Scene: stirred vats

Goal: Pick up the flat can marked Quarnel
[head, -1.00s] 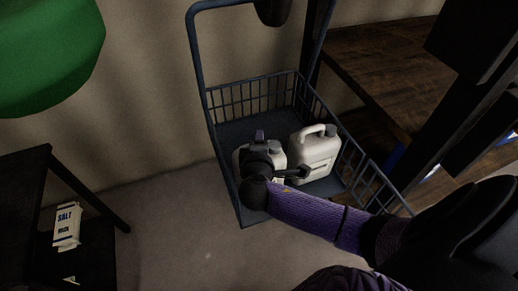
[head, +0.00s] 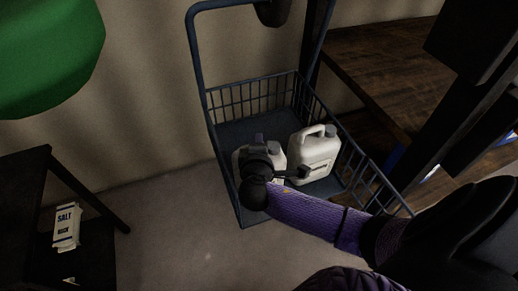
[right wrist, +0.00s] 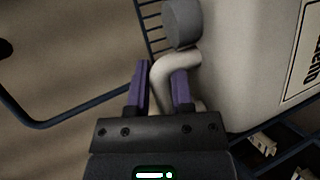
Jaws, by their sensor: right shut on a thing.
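Two pale flat cans with grey caps stand side by side in a blue wire basket. My right gripper (head: 259,139) is over the left can (head: 239,158) and hides much of it. In the right wrist view, my purple fingers (right wrist: 160,82) are shut on a pale curved handle (right wrist: 183,65), beside a grey cap (right wrist: 183,24). The can body (right wrist: 245,60) fills the right side there. Its label (right wrist: 305,60) is sideways and cut off, so I cannot read the name. The right can (head: 316,156) has a dark label line too small to read. My left gripper is out of view.
The basket's blue rim (head: 253,82) and bars surround both cans. A dark table (head: 25,160) at left has a salt packet (head: 67,227) below its top. Brown wooden shelves (head: 385,70) stand at right. A green rounded shape (head: 45,55) is at upper left.

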